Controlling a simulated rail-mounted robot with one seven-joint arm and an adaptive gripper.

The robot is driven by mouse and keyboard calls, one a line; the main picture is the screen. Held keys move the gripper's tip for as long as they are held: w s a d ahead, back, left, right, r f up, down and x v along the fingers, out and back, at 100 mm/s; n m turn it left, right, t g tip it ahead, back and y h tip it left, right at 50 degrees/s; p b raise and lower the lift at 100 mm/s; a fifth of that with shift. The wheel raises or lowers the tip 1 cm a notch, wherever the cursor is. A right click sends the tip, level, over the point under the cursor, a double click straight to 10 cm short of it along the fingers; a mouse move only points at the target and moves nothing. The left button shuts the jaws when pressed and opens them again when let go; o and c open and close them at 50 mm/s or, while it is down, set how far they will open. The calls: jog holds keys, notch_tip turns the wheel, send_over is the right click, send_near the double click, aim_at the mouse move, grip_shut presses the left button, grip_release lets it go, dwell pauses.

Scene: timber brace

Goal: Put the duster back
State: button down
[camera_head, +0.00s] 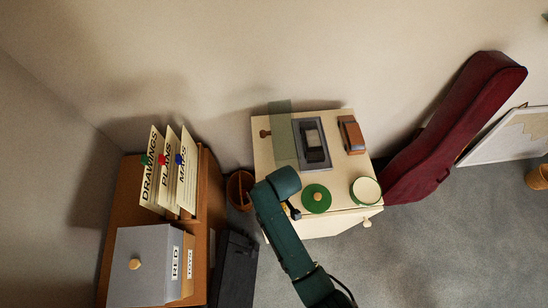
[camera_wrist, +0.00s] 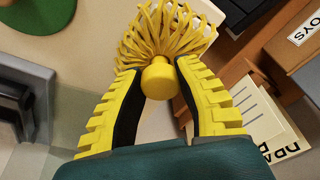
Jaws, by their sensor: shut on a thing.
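The duster (camera_wrist: 172,35) is in the wrist view, with a bundle of yellow looped strands and a rounded yellow knob at its near end. My gripper (camera_wrist: 158,72) has its two yellow toothed fingers shut on the duster, one on each side of the knob. The strands point away beyond the fingertips. In the head view my gripper (camera_head: 287,211) is over the left front part of the cream cabinet (camera_head: 330,222). There my dark green arm hides most of the duster.
On the cabinet are a green lid (camera_head: 316,198), a green-rimmed pot (camera_head: 365,190), a grey frame (camera_head: 312,145), a brown block (camera_head: 351,135) and a translucent green panel (camera_head: 282,135). A wicker basket (camera_head: 240,190) and file holder (camera_head: 205,185) stand left; a red case (camera_head: 455,130) leans right.

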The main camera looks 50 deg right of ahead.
jog(key=shift+f, duration=0.9)
jog(key=c, duration=0.7)
grip_release()
jog(key=shift+o, duration=0.2)
